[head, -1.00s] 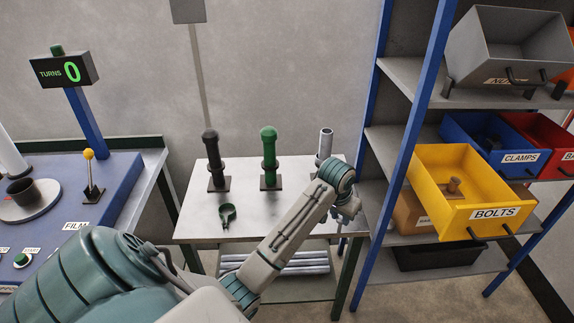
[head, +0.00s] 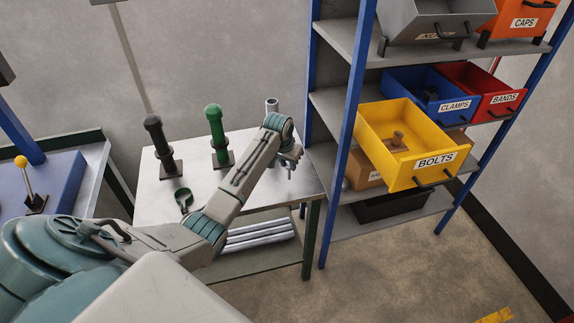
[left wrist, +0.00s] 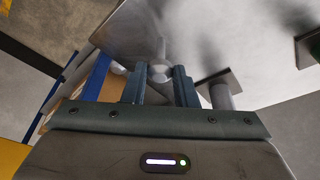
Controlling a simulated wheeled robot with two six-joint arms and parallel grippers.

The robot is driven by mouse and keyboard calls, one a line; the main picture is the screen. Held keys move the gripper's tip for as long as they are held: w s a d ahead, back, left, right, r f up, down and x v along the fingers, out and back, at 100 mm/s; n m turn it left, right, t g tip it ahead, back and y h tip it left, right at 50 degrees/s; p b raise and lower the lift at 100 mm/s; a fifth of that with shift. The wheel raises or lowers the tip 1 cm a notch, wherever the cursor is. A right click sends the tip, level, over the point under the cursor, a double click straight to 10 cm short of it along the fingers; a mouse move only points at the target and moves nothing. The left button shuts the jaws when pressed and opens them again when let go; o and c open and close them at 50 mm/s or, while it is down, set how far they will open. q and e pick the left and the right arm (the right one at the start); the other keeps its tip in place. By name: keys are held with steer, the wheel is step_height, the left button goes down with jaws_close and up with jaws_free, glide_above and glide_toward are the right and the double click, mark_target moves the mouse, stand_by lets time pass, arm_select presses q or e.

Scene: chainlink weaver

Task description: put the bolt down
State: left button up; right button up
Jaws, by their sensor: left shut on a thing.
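My left gripper (head: 292,158) is over the right end of the metal worktable (head: 150,206) in the head view, and the arm partly hides its fingers. In the left wrist view its two fingers (left wrist: 161,88) are shut on a small grey metal bolt (left wrist: 160,72), with its round end showing between them. The bolt is hard to make out in the head view. A yellow drawer bin marked BOLTS (head: 372,160) is pulled out on the shelf to the right, with a brownish bolt-like piece (head: 398,139) inside. My right gripper is not in view.
On the table stand a black post (head: 159,146), a green post (head: 217,135) and a grey post (head: 272,106), close to my arm. The blue-framed shelf (head: 340,140) stands just right of the table.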

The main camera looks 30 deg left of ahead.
mark_target(287, 165)
arm_select(q)
steer(key=shift+w+a+f, duration=0.1)
steer(key=shift+w+a, duration=0.25)
steer(key=shift+w, duration=0.1)
step_height(287, 165, down, 3)
steer(key=shift+r+p, duration=0.1)
steer(key=shift+p, duration=0.85)
steer(key=shift+f, duration=0.3)
steer(key=shift+f, duration=0.1)
steer(key=shift+f, duration=0.1)
steer(key=o, duration=0.9)
steer(key=shift+c, duration=0.2)
steer(key=shift+o, duration=0.8)
